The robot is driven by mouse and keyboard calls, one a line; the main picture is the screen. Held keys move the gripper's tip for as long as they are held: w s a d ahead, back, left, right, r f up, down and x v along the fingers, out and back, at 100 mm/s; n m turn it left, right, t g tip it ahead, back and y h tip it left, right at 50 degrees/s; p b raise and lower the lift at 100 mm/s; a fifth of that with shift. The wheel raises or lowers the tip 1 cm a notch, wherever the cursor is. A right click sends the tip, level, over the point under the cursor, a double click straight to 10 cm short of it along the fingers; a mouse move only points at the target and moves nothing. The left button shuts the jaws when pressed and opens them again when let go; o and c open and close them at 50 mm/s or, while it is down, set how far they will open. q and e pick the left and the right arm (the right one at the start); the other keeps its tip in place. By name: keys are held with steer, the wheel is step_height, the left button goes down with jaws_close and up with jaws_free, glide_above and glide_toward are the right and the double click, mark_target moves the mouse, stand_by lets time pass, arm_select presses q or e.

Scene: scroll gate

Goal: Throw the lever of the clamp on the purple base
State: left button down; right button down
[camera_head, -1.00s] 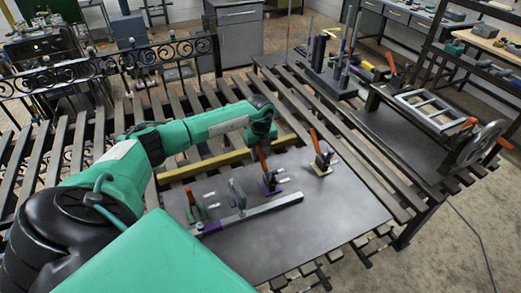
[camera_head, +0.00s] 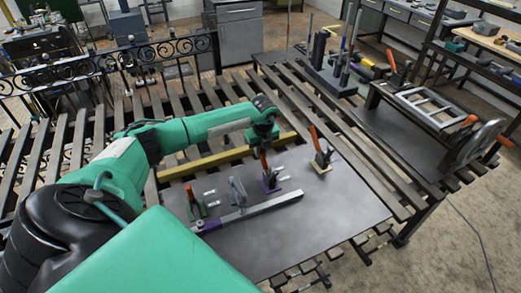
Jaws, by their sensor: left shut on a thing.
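My left gripper (camera_head: 263,147) reaches down from above and is shut on the top of this lever. The fingertips are small and partly hidden by the wrist. My right gripper is not in view.
Another clamp with an orange lever (camera_head: 316,140) stands to the right. A yellow bar (camera_head: 225,158) lies behind.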

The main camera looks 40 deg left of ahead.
mark_target(263, 157)
arm_select(q)
steer(key=shift+s+d+r+t+y, duration=0.3)
steer(key=shift+d+t+y, duration=0.15)
steer(key=shift+y, duration=0.25)
steer(key=shift+d+r+y+b, duration=0.1)
steer(key=shift+d+y+b, duration=0.2)
steer(key=shift+b, duration=0.3)
steer(key=d+t+y+b, duration=0.1)
steer(key=b, duration=0.1)
steer(key=s+d+y+b, duration=0.1)
steer(key=b, duration=0.1)
steer(key=shift+s+r+t+y, duration=0.1)
steer(key=shift+r+t+y, duration=0.2)
steer(key=shift+t, duration=0.05)
steer(key=shift+s+d+r+y+b, duration=0.25)
steer(key=shift+d+y+b, duration=0.15)
steer(key=shift+b, duration=0.2)
steer(key=c, duration=1.4)
jaws_free()
steer(key=shift+o, duration=0.2)
